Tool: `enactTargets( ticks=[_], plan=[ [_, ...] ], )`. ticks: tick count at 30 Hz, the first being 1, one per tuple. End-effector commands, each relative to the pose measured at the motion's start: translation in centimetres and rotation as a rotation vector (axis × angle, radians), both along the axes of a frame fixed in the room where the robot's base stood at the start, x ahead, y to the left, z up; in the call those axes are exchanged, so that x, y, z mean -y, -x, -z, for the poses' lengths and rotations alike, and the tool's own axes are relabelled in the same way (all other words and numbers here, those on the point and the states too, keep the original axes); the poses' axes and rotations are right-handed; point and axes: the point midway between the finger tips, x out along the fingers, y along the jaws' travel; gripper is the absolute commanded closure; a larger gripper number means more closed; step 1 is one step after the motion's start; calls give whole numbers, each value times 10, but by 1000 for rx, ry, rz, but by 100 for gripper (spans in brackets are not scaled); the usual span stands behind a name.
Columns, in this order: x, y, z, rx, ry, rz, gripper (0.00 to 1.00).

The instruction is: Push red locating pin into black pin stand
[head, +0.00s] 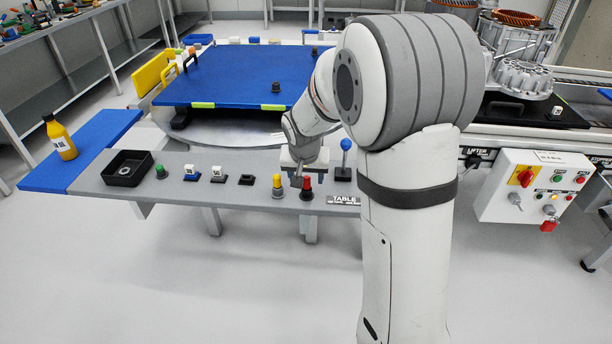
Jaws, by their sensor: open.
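The red locating pin (307,183) stands upright at the front edge of the grey table, its red head uppermost. A dark base, apparently the black pin stand (306,195), shows below it. How deep the pin sits cannot be told at this size. My gripper (299,178) is open, pointing down just above and slightly behind the red pin. The fingers are small and partly merge with the pin's top, so contact cannot be told.
A yellow pin (277,181) stands close on the left. A blue ball-topped lever (346,145) rises on the right. Farther left are a dark slot block (247,180), white-topped blocks (218,173), a green knob (160,171) and a black tray (128,168).

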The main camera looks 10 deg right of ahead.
Motion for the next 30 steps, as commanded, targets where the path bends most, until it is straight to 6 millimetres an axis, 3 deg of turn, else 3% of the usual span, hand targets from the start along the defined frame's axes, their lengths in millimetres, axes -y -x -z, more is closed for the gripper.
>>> enactTargets(
  ticks=[30],
  plan=[
    [-3,7,-23,2,0,0,44]
  ],
)
